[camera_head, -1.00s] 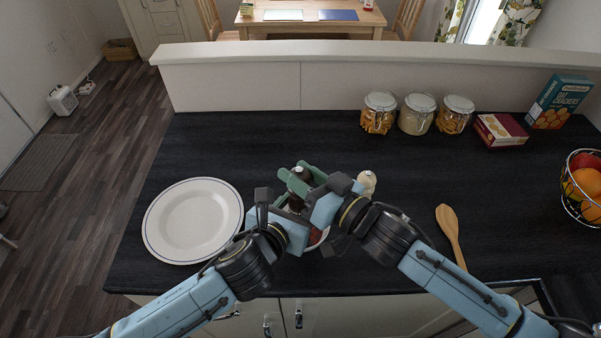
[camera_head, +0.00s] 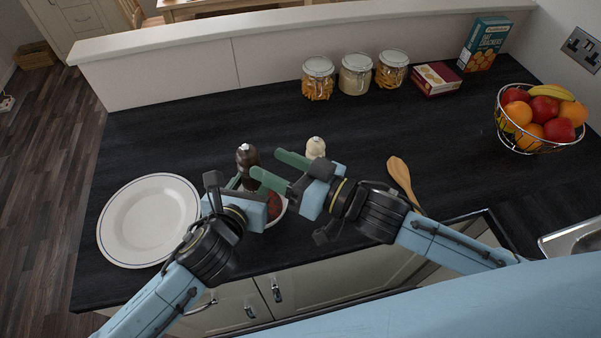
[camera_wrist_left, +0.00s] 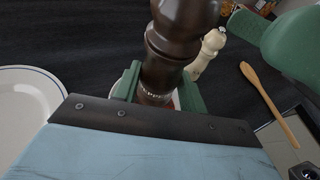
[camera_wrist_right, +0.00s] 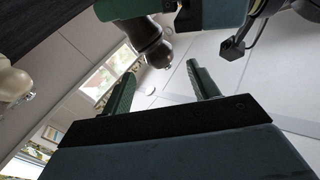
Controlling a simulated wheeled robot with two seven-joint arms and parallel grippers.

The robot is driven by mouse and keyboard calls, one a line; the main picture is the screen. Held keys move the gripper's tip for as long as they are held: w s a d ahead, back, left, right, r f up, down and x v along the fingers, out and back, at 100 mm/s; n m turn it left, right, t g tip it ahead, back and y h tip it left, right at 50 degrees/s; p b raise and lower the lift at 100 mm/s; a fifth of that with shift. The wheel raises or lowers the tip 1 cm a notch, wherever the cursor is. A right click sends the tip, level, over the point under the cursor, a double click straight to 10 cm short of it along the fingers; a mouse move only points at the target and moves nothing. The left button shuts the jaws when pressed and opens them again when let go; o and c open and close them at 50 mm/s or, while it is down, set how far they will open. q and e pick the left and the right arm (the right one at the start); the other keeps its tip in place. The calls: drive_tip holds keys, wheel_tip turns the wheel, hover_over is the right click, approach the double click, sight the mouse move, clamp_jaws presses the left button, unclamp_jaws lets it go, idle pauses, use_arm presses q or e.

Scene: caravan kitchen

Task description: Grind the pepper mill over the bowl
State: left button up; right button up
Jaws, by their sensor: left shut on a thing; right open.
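The dark brown pepper mill (camera_head: 246,158) stands upright in my left gripper (camera_head: 238,182), which is shut on its lower body. The mill also fills the middle of the left wrist view (camera_wrist_left: 176,45), with lettering on its lower part. The bowl (camera_head: 285,212) lies below the grippers, with reddish contents; my arms hide most of it. My right gripper (camera_head: 267,164) is open and empty, its green fingers pointing at the mill's upper part from the right. In the right wrist view the mill's head (camera_wrist_right: 158,55) shows beyond the open fingers (camera_wrist_right: 164,86).
A cream mill (camera_head: 316,148) stands behind my right gripper. A white plate (camera_head: 150,220) lies at left, a wooden spoon (camera_head: 402,180) at right. Jars (camera_head: 355,75), boxes (camera_head: 436,78) and a fruit basket (camera_head: 540,145) stand towards the back and right.

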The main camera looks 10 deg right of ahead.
sight(246, 170)
drive_tip(key=shift+v, duration=2.7)
drive_tip(key=shift+r, duration=0.1)
wheel_tip(246, 170, up, 7)
use_arm(q)
drive_tip(key=shift+r, duration=0.1)
wheel_tip(246, 170, up, 5)
drive_tip(key=p, duration=0.6)
use_arm(e)
wheel_tip(246, 170, up, 6)
